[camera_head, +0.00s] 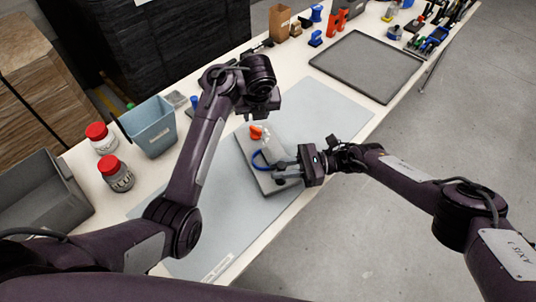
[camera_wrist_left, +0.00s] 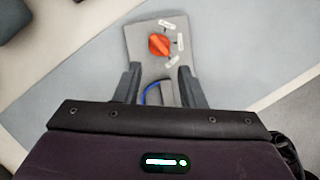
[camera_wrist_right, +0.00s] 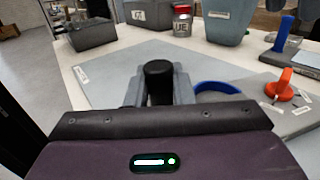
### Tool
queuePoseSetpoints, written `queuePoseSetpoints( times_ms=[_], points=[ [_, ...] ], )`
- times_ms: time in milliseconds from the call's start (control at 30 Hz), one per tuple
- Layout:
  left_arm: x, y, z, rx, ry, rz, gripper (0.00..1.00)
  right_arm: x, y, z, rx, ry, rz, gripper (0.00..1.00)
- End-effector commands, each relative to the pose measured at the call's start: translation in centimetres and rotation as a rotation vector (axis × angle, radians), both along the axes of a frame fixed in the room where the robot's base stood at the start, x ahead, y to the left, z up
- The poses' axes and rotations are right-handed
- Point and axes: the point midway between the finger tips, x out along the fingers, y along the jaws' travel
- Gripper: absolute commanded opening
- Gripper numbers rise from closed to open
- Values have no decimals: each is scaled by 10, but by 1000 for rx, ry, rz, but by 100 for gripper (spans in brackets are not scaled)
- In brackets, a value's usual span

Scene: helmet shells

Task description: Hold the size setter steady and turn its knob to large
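The size setter (camera_head: 247,160) is a grey plate lying on the pale blue mat, with an orange knob (camera_head: 256,132) near its far end. The knob and small white labels around it show in the left wrist view (camera_wrist_left: 159,44); the label text is too small to read. A black upright handle (camera_wrist_right: 158,80) stands between the fingers of my right gripper (camera_head: 285,174), which look closed on it. A blue ring (camera_wrist_right: 216,88) is beside it. My left gripper (camera_wrist_left: 159,82) is open and empty above the plate, its fingers pointing toward the knob end.
A blue-grey bin (camera_head: 150,130), two red-lidded jars (camera_head: 117,173) and a grey tray (camera_head: 40,195) stand at the left. A dark flat tray (camera_head: 367,65) lies at the back right. Tools and small blocks line the far edge. The mat right of the setter is clear.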

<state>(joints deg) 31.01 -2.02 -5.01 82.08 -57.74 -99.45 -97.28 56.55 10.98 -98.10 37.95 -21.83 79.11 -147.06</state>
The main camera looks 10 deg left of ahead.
Motion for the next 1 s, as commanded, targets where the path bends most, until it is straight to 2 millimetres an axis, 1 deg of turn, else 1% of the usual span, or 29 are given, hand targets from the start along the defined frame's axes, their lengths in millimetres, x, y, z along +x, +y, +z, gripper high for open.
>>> queuePoseSetpoints(
  times_ms=[33,133,167,200,267,333,367,467,600,700,767,867,967,1000],
  points=[
    [0,0,0,0,0,0,36,0,0,0,0,0,0,15],
    [0,0,0,0,0,0,36,0,0,0,0,0,0,2],
    [0,0,0,0,0,0,36,0,0,0,0,0,0,0],
    [0,0,0,0,0,0,36,0,0,0,0,0,0,0],
    [0,0,0,-2,0,4,33,0,0,0,0,0,0,0],
    [4,2,2,-14,7,41,33,0,0,0,0,0,0,0],
    [6,3,4,-25,14,73,33,0,0,0,0,0,0,0],
    [19,10,13,-84,56,249,33,0,0,0,0,0,0,0],
    [30,13,23,-176,151,528,33,0,0,0,0,0,0,0],
    [33,11,29,-221,215,673,33,0,0,0,0,0,0,0],
    [34,10,30,-236,242,726,33,0,0,0,0,0,0,0],
    [33,9,25,-246,264,768,33,0,0,0,0,0,0,0],
    [33,10,12,-245,267,771,33,0,0,0,0,0,0,0],
    [32,10,4,-244,267,771,33,0,0,0,0,0,0,0]
  ],
)
